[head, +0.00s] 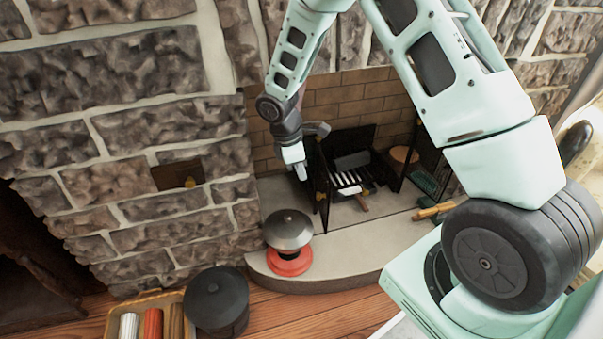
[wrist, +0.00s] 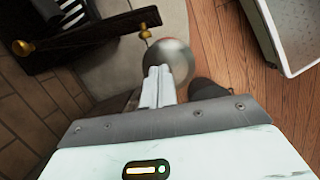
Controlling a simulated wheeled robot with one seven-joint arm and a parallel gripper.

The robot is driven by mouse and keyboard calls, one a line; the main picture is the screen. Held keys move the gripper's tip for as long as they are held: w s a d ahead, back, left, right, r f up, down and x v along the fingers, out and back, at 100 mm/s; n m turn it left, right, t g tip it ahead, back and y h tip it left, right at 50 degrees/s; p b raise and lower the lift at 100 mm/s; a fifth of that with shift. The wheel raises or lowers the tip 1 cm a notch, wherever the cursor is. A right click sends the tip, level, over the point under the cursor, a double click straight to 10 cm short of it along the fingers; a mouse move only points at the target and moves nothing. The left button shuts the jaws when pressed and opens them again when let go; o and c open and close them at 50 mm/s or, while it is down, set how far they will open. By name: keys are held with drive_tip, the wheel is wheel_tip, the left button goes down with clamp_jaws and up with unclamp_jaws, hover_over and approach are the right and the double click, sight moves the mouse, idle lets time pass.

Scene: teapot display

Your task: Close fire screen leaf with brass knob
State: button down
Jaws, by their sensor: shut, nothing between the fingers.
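The fire screen stands in the fireplace opening as dark leaves. The left leaf (head: 321,183) juts forward over the hearth, and another dark leaf (head: 428,165) stands at the right. In the wrist view a dark leaf (wrist: 95,42) crosses the upper left, with a larger brass knob (wrist: 22,47) and a smaller brass piece (wrist: 145,32) near its right end. My gripper (head: 302,174) is at the left side of the left leaf; contact is unclear. In the wrist view my gripper (wrist: 158,72) has its fingers together and empty, apart from the knobs.
A domed metal pot (head: 288,230) on a red base stands on the hearth (head: 340,258) below my gripper. A black lidded pot (head: 217,300) and a basket (head: 112,325) stand on the wooden floor. A grate (head: 345,180) sits inside the fireplace; stone wall lies left.

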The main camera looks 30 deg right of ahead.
drive_tip(key=s+d+f+b, duration=0.2)
drive_tip(key=d+f+b, duration=0.1)
drive_tip(key=d+f, duration=0.2)
drive_tip(key=shift+s+f+b, duration=0.25)
drive_tip(key=shift+f+b, duration=0.1)
drive_tip(key=shift+f, duration=0.4)
drive_tip(key=shift+d, duration=0.1)
